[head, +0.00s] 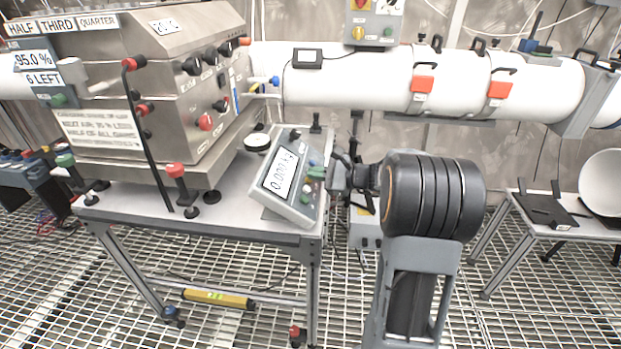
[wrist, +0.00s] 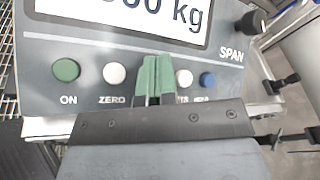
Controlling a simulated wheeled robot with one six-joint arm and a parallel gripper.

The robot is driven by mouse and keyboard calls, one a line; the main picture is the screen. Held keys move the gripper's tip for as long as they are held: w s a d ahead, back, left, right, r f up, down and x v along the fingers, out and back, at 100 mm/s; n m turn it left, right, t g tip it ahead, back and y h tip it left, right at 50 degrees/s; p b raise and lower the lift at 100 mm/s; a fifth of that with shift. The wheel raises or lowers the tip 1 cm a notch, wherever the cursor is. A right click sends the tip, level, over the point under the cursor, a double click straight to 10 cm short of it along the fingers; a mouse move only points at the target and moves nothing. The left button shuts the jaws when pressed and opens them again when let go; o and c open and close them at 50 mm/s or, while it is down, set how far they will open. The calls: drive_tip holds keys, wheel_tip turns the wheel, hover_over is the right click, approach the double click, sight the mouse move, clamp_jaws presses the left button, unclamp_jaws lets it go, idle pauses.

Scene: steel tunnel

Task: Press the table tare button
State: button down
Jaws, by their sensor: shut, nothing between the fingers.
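The table scale's tilted indicator (head: 300,205) stands on the front right of the steel table, its display lit with zeros. In the wrist view its panel (wrist: 45,90) fills the frame, with a green ON button (wrist: 66,70), a white ZERO button (wrist: 114,73), a white button (wrist: 184,78) and a blue button (wrist: 207,80). My gripper (wrist: 153,72) is shut and empty, its green fingertips over the row between ZERO and the right white button. Whatever lies there is hidden, and I cannot tell whether the tips touch the panel. In the head view my gripper (head: 332,177) is beside the indicator's right side.
A steel glovebox-like cabinet (head: 170,90) fills the table's left. A black knob (wrist: 252,22) juts from the panel's right edge. A white pipe (head: 350,80) runs behind. A low table (head: 545,225) stands at right. The floor is open grating.

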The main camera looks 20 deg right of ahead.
drive_tip(key=shift+s+d+r, duration=0.1)
drive_tip(key=shift+d+r, duration=0.1)
drive_tip(key=shift+r, duration=0.15)
drive_tip(key=d+r+p, duration=0.1)
drive_tip(key=s+d+r+p, duration=0.1)
drive_tip(key=r+p, duration=0.1)
drive_tip(key=d+r+p, duration=0.1)
drive_tip(key=shift+s+r, duration=0.35)
drive_tip(key=shift+r, duration=0.05)
idle(0.9)
